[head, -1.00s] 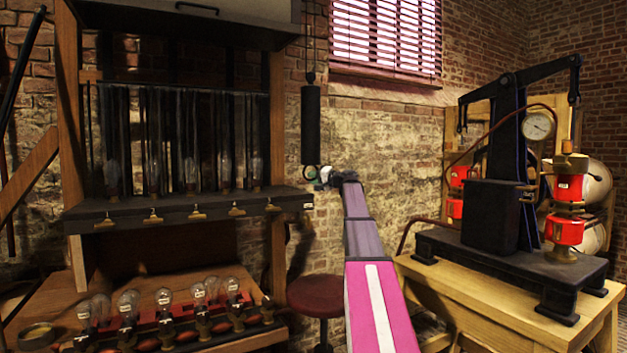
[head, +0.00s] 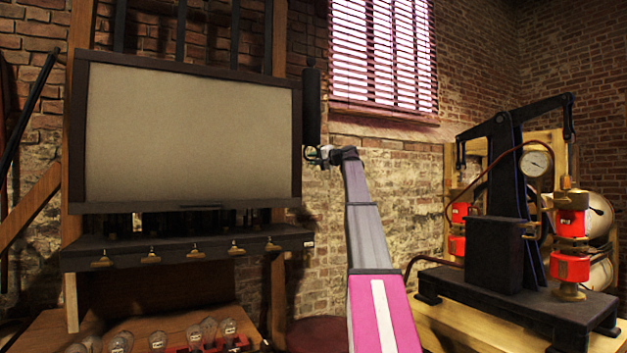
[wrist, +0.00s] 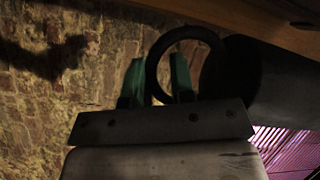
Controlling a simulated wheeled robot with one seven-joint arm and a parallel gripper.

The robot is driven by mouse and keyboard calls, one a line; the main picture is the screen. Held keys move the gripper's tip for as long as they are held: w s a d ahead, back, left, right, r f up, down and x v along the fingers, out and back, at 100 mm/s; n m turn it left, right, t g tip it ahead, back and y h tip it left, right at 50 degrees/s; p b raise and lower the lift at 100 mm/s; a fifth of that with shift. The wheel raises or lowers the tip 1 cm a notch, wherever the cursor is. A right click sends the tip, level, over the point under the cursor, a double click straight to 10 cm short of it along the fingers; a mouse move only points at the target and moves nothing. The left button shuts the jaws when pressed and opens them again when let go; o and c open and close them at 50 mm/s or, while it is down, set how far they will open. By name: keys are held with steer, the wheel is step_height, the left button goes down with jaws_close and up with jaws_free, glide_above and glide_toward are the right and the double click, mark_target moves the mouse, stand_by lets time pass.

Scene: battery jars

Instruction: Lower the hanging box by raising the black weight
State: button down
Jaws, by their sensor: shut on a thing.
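The hanging box (head: 190,135) is a wide dark-framed case with a beige front. In the head view it hangs in the wooden frame, in front of the glass jars, its lower edge a little above the dark shelf. The black weight (head: 311,105) is a slim dark cylinder hanging upright just right of the box. My gripper (head: 326,155) is at the weight's lower end. In the wrist view my gripper's green fingers (wrist: 160,80) are shut on the black ring (wrist: 152,68) of the weight. The weight's body (wrist: 235,75) shows dark behind the ring.
The dark shelf (head: 190,251) with brass clips lies under the box, with several bulbs (head: 195,334) below it. A black pump with red parts stands on a wooden table (head: 470,325) at the right.

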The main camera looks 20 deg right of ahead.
steer(key=r, duration=0.4)
steer(key=shift+w+d+r, duration=0.2)
steer(key=shift+r, duration=0.3)
steer(key=c, duration=1.1)
jaws_free()
steer(key=v, duration=1.1)
steer(key=shift+s+a, duration=0.1)
steer(key=shift+a, duration=0.05)
